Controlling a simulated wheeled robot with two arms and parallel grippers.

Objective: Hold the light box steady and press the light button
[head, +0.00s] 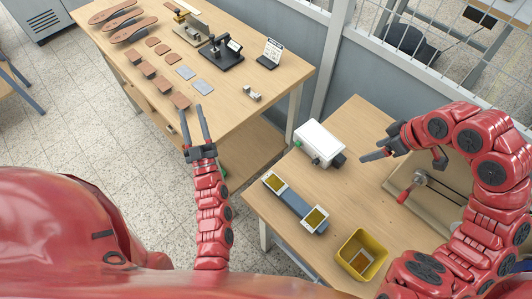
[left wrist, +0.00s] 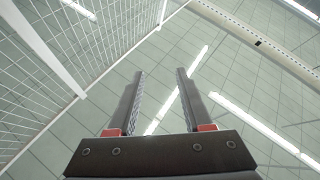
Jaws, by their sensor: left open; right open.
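The light box, a white box (head: 318,140), stands on the right table, with a small green part (head: 297,144) at its left end and a dark part (head: 339,160) at its right end. I cannot tell which part is the light button. My right gripper (head: 375,142) is open and empty, just right of the box and apart from it. My left gripper (head: 193,113) is open and empty, well to the left of the box. In the left wrist view its two fingers (left wrist: 157,92) point up at the ceiling with nothing between them.
A grey bar with two yellow-topped pads (head: 295,203) and a yellow bin (head: 361,256) lie in front of the box. A press with a red handle (head: 408,192) stands at the right. The left table (head: 255,118) holds leather pieces, soles and a small stand.

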